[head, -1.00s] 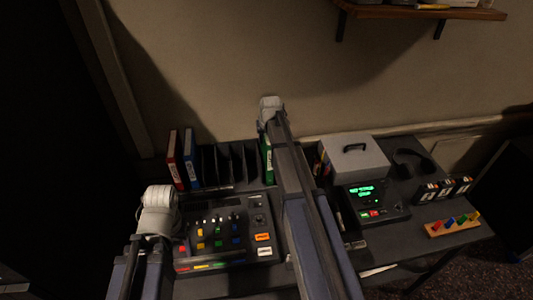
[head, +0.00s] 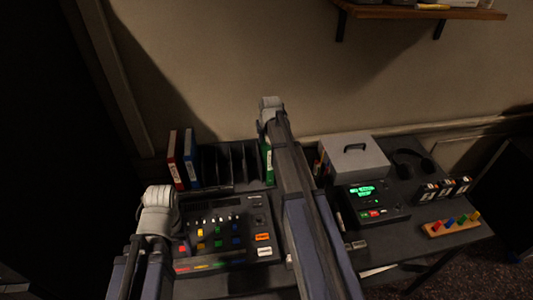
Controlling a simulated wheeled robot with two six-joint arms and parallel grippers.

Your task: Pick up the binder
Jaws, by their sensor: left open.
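A red binder (head: 174,160) and a blue binder (head: 191,159) stand upright at the left end of a dark slotted rack (head: 222,187). A green binder (head: 267,161) stands at its right end, partly covered by my right arm. My left gripper (head: 140,211) is open, only a small dark part showing beside its grey wrist, left of the mixing desk and in front of the red and blue binders. My right arm reaches up past the green binder; its jaws are hidden behind the wrist.
The mixing desk (head: 222,228) lies before the rack. To the right are a grey case (head: 352,158), a device with a green screen (head: 374,200), headphones (head: 414,160), several small black boxes (head: 443,189) and a wooden peg block (head: 452,227). A wall shelf (head: 425,11) hangs above.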

